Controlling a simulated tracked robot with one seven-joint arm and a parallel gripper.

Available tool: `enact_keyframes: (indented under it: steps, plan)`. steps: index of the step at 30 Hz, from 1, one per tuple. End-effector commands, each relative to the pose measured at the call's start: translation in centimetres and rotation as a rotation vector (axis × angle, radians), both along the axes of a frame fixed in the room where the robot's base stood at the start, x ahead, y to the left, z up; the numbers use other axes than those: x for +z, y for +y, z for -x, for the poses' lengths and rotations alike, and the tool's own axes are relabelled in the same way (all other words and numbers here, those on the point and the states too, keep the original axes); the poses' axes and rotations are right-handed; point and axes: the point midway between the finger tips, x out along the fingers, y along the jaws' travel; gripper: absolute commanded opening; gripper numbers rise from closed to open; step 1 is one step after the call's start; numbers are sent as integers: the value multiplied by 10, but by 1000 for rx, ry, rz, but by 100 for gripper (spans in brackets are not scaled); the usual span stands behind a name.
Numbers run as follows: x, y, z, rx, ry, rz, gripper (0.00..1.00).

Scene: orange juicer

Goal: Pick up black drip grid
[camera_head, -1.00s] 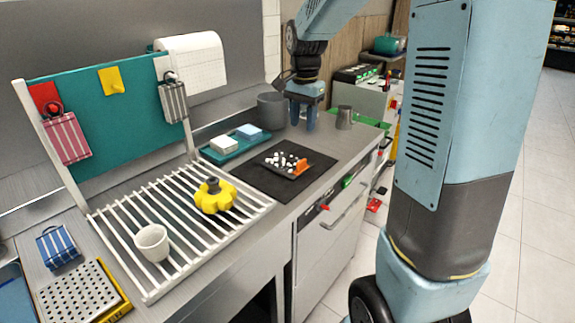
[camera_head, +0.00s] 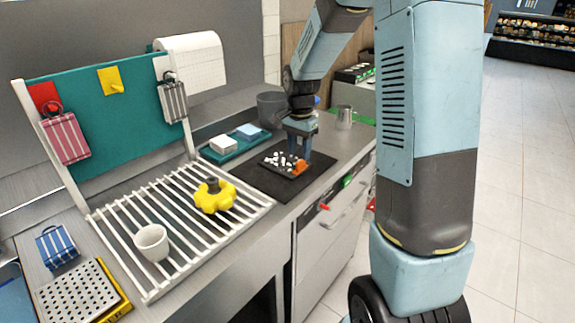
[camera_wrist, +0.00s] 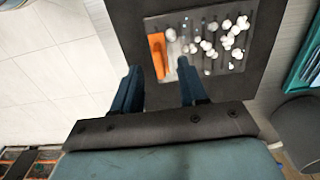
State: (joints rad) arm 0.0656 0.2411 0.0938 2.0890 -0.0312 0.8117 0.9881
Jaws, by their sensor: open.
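The black drip grid (camera_head: 286,171) looks like a small dark slotted plate lying flat on a black mat (camera_head: 262,183) on the counter. It also shows in the wrist view (camera_wrist: 222,68). Several white lumps (camera_wrist: 236,42) and an orange piece (camera_wrist: 158,56) lie on it, the orange piece at the edge on the left in the wrist view. My gripper (camera_head: 299,152) is open, fingers pointing down, just above the grid's orange end. In the wrist view my gripper (camera_wrist: 160,78) has its fingers apart near that end. I cannot tell whether they touch the grid.
A teal tray (camera_head: 232,152) with small boxes, a grey pot (camera_head: 270,108) and a metal cup (camera_head: 344,118) stand around the mat. A perforated grater (camera_head: 78,292) lies lower left.

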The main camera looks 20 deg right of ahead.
Motion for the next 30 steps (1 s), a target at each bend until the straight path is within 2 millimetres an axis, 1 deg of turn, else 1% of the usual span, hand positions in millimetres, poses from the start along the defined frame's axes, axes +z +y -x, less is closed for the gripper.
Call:
enact_keyframes:
  steps: [6, 10, 14, 20, 23, 30]
  plan:
    - [-28, -4, 0, -1, 4, -1, 43]
    - [-43, -3, -1, -1, 3, 0, 43]
    - [-50, -4, -1, -1, 3, 0, 43]
    - [-50, -4, -1, -1, 1, 0, 43]
    - [-50, -4, -1, -1, 1, 0, 35]
    - [-50, -4, -1, -1, 1, 0, 12]
